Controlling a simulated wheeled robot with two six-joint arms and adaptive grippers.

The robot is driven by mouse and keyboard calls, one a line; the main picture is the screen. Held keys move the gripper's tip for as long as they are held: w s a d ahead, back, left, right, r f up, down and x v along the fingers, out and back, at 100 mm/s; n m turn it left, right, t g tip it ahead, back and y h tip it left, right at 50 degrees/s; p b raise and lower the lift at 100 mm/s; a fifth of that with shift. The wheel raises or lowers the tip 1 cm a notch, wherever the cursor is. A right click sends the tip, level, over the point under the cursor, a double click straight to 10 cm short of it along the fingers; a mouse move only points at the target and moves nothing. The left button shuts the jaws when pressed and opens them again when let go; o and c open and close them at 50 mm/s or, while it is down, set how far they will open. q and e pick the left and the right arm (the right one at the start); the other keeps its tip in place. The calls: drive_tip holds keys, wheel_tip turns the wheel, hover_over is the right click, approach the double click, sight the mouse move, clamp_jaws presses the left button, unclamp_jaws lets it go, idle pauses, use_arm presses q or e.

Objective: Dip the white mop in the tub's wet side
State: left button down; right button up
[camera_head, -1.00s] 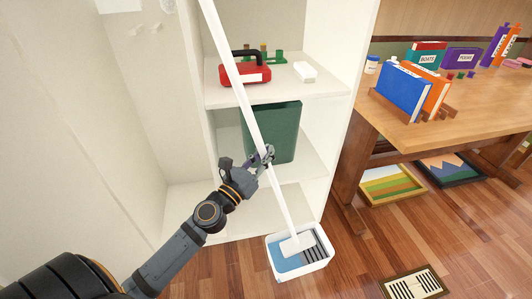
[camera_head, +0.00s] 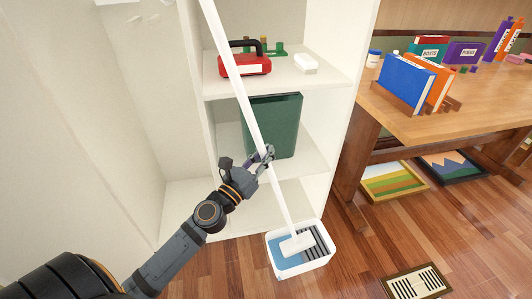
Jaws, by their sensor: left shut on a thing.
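The white mop (camera_head: 243,98) has a long white handle that leans from the top of the view down to the right. Its flat white head (camera_head: 297,243) is at the white tub (camera_head: 303,267) on the floor, over the blue wet side (camera_head: 284,257) near the grey ribbed side (camera_head: 318,243). I cannot tell how deep the head sits. My left gripper (camera_head: 265,158) is shut on the handle, about midway along its visible length. My right gripper is not in view.
A white shelf unit stands behind the mop, with a red toolbox (camera_head: 245,66) and a green bin (camera_head: 275,126). A wooden table (camera_head: 430,125) with books is at the right. A floor vent (camera_head: 417,283) lies at the lower right, with clear floor around it.

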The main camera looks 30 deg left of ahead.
use_arm(q)
drive_tip(key=shift+f+b, duration=1.1)
drive_tip(key=shift+b, duration=0.05)
idle(2.0)
